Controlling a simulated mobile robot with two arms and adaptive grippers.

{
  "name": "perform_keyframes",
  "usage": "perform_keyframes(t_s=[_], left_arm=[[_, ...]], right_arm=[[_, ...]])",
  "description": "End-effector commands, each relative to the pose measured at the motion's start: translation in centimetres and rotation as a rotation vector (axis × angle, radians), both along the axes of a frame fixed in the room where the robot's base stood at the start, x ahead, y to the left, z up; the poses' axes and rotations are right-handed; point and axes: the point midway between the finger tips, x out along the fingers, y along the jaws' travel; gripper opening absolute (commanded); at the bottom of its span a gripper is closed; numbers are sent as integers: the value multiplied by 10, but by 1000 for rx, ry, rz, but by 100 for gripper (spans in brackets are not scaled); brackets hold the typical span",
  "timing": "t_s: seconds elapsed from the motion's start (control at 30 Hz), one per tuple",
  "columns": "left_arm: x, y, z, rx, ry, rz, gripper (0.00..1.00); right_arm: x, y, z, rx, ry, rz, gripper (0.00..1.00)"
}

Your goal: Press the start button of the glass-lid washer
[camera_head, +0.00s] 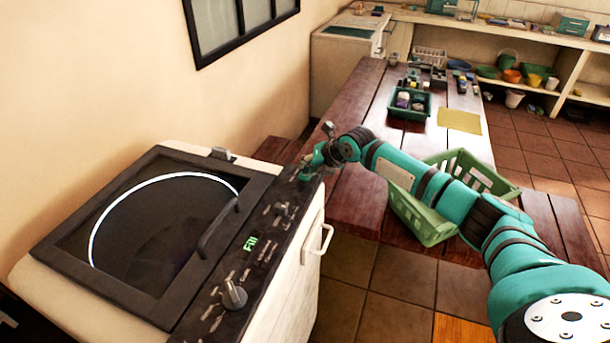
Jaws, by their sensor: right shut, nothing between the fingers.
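The glass-lid washer (300,285) stands at the left, its dark-framed lid (150,235) closed over a round opening with a bright ring. Its black control panel (262,262) runs along the right side of the top. The panel has a green lit display (250,243) that seems to read "Fill", a large grey knob (233,294) and smaller controls (283,208). My right gripper (306,173) is shut and empty at the far end of the panel. It hides that end, so I cannot tell whether it touches a button. My left gripper is not in view.
A green basket (425,222) sits behind my right arm by the wooden table (350,200). A dark green tray (409,104) and a yellow cloth (459,121) lie on the table. Shelves with pots stand at the back right. Tiled floor (390,285) is open in front.

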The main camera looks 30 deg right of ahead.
Motion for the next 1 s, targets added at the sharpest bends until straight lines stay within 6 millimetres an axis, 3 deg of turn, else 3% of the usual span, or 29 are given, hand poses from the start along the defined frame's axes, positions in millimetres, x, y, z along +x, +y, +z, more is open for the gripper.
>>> perform_keyframes(t_s=[0.77, 1.0], left_arm=[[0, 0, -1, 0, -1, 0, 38], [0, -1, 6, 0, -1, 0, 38]], right_arm=[[-1, 0, -3, -1, 4, 1, 0], [0, 0, 8, 0, 2, 1, 0]])
